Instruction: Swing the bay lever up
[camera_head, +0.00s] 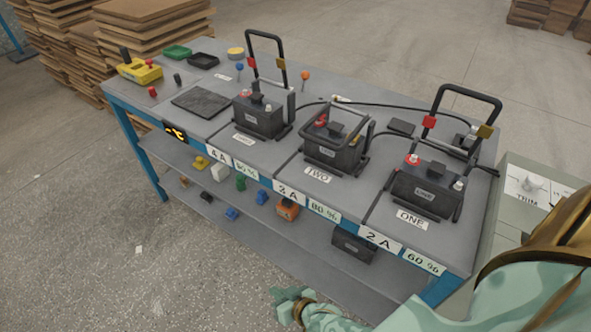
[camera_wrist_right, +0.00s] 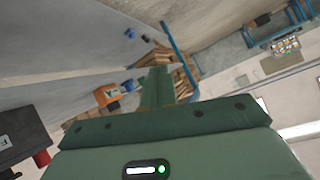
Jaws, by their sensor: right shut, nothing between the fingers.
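The grey bench (camera_head: 255,160) bears three black batteries in labelled bays. The bay ONE battery (camera_head: 420,190) is at the right, and its black U-shaped lever (camera_head: 468,90) stands raised behind it. The bay TWO battery (camera_head: 325,152) is in the middle, with its black lever (camera_head: 345,104) lying low around its top. The third battery (camera_head: 257,118) is further left, with a lever (camera_head: 266,34) standing up. My right gripper (camera_head: 284,303) is low in front of the bench, shut and empty, apart from every lever. Its closed fingers (camera_wrist_right: 157,88) show in the right wrist view. My left gripper is out of view.
Red and gold clamps hang on the raised levers. Black cables cross the bench's back. A yellow tool (camera_head: 140,71) and trays lie at the far left. The lower shelf (camera_head: 290,235) holds small parts and an orange box (camera_head: 287,209). A pale cabinet (camera_head: 522,190) stands at the right.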

